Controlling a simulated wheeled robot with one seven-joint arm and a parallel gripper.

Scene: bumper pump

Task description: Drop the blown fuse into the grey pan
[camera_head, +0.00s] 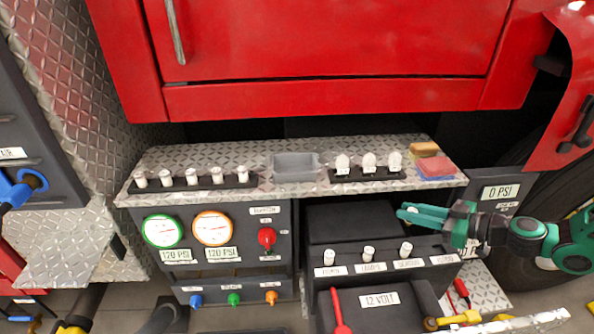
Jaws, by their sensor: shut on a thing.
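The grey pan (296,174) is a small shallow tray on the diamond-plate shelf, between two black racks, and looks empty. My green gripper (405,212) reaches in from the right, above the black fuse block (385,268), lower and to the right of the pan. It is shut on the blown fuse, which is mostly hidden between the fingers. White fuses stand in the block at the first label (328,257), the second (368,254) and the third (405,250). No fuse shows at the fourth label, on the right.
Several white-topped fuses stand in the left rack (205,181); white pieces stand in the right rack (368,173). A sponge and cloths (435,166) lie at the shelf's right end. A gauge panel (215,245) is below left. The red truck body (320,95) overhangs the shelf.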

